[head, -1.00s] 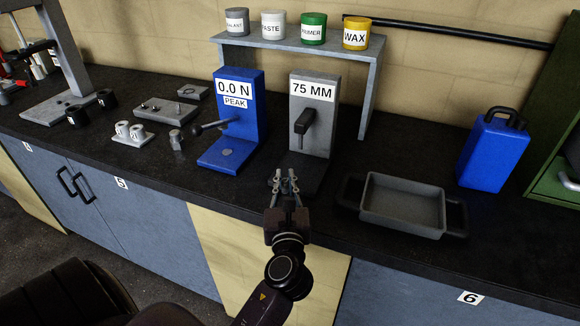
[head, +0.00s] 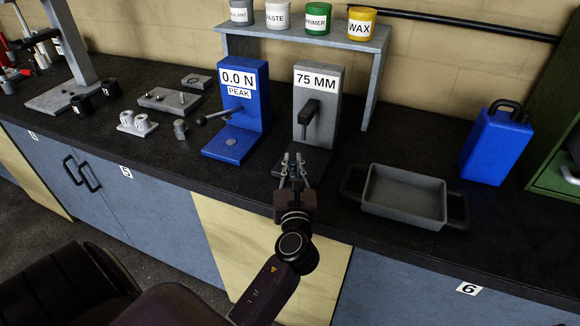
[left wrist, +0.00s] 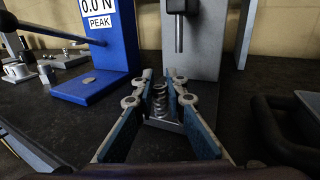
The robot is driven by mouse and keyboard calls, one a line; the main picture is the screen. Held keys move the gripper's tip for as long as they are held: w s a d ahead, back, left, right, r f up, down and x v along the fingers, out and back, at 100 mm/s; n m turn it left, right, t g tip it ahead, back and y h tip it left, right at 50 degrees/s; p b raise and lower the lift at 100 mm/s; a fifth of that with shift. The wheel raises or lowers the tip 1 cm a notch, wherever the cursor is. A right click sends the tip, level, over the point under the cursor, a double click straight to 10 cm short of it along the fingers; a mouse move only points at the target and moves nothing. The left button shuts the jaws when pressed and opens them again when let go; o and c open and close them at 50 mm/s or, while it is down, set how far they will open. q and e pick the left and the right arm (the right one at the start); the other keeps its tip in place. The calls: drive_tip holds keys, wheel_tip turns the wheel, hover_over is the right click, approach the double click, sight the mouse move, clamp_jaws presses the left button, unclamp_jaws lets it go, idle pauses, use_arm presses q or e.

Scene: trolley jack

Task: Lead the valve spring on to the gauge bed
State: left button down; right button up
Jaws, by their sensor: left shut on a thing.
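The valve spring (left wrist: 160,98) is a small silver coil. It stands upright between the fingertips of my left gripper (left wrist: 158,90) in the left wrist view. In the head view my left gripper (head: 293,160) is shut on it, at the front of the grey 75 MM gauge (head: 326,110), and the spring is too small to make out. The dark gauge bed (head: 315,160) is partly hidden behind the fingers. The gauge's plunger (left wrist: 179,32) hangs beyond and above the spring. I cannot tell whether the spring touches the bed. My right gripper is not in view.
The blue force tester (head: 240,105) with its lever (head: 214,117) stands close on the left. A grey tray (head: 403,197) lies to the right, and a blue canister (head: 496,145) behind it. A shelf (head: 300,40) with pots stands behind the gauge.

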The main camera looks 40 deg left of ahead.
use_arm(q)
drive_tip(key=shift+w+a+f, duration=0.1)
drive_tip(key=shift+w+a, duration=0.1)
drive_tip(key=shift+w, duration=0.65)
drive_tip(key=shift+w+a+f, duration=0.1)
drive_tip(key=shift+w+a, duration=0.1)
drive_tip(key=shift+w, duration=0.65)
drive_tip(key=shift+w+a+f, duration=0.1)
drive_tip(key=shift+w+a, duration=0.1)
drive_tip(key=shift+w, duration=0.7)
drive_tip(key=shift+w+a+f, duration=0.1)
drive_tip(key=shift+w+a, duration=0.1)
drive_tip(key=shift+w, duration=0.65)
drive_tip(key=shift+w+a, duration=0.1)
drive_tip(key=shift+w, duration=0.2)
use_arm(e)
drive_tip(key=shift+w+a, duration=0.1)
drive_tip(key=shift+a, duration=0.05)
use_arm(q)
drive_tip(key=shift+f, duration=0.25)
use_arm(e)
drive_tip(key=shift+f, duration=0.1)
use_arm(q)
drive_tip(key=c, duration=1.9)
unclamp_jaws()
